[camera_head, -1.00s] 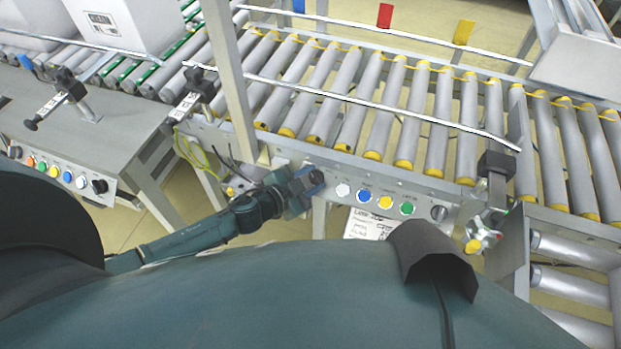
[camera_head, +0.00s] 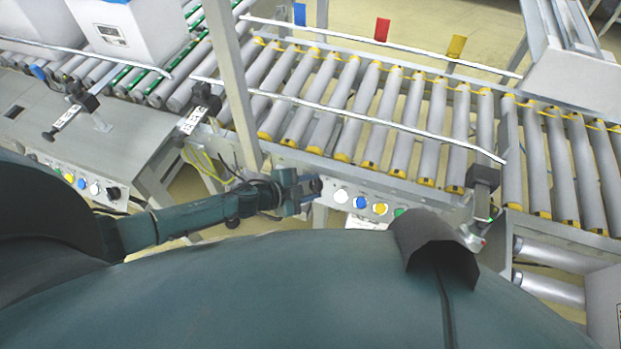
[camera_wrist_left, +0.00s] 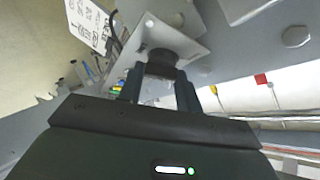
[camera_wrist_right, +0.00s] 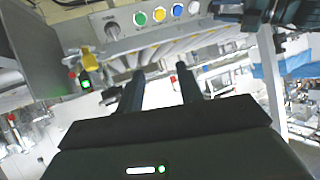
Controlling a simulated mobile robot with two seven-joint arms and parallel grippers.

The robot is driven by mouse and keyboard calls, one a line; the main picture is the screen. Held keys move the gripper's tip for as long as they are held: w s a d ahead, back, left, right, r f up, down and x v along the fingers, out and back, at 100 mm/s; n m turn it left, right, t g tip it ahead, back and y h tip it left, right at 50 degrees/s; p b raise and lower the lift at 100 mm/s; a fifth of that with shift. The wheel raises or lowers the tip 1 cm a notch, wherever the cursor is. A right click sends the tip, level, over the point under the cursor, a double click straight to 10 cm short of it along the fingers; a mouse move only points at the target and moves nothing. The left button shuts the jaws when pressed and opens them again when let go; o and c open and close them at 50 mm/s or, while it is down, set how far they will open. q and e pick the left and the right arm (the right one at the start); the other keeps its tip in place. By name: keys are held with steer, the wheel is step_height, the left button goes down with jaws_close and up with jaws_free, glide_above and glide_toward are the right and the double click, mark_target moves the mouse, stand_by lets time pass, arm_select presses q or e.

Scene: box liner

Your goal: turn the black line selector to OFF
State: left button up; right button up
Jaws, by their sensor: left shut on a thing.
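The black line selector (camera_wrist_left: 162,60) shows as a dark round knob on a grey plate in the left wrist view. My left gripper (camera_wrist_left: 160,80) is shut on it, with one finger at each side. In the head view my left gripper (camera_head: 308,188) is at the left end of the conveyor's button panel, left of the white button (camera_head: 341,196). The selector's pointer and markings are hidden. My right gripper (camera_wrist_right: 160,88) has its fingers apart with nothing between them, below the panel's front. I cannot make it out in the head view.
Blue (camera_head: 360,202), yellow (camera_head: 380,209) and green (camera_head: 400,213) buttons are in the same panel row. A grey knob (camera_wrist_right: 112,30) is at the row's other end. A bench with another button row (camera_head: 80,183) stands at left. A post (camera_head: 236,90) rises behind my left gripper.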

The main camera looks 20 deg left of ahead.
arm_select(q)
steer(key=shift+w+r+m+g+p, duration=0.1)
steer(key=shift+m+g+p, duration=0.5)
steer(key=shift+m+p, duration=0.4)
steer(key=shift+w+r+m+g+p, duration=0.1)
steer(key=shift+m+g+p, duration=0.5)
steer(key=shift+m+p, duration=0.35)
steer(key=shift+m, duration=0.25)
steer(key=shift+f, duration=0.1)
arm_select(e)
steer(key=shift+s+d+r+n+h, duration=0.15)
steer(key=shift+d+r+n, duration=0.1)
steer(key=shift+r, duration=0.3)
steer(key=shift+s+d+r+n+h, duration=0.15)
steer(key=shift+d+r, duration=0.1)
steer(key=shift+r, duration=0.3)
arm_select(q)
steer(key=shift+s, duration=0.1)
arm_select(e)
steer(key=shift+w, duration=0.15)
arm_select(q)
steer(key=o, duration=1)
arm_select(e)
steer(key=shift+a+r, duration=0.15)
steer(key=shift+r, duration=0.05)
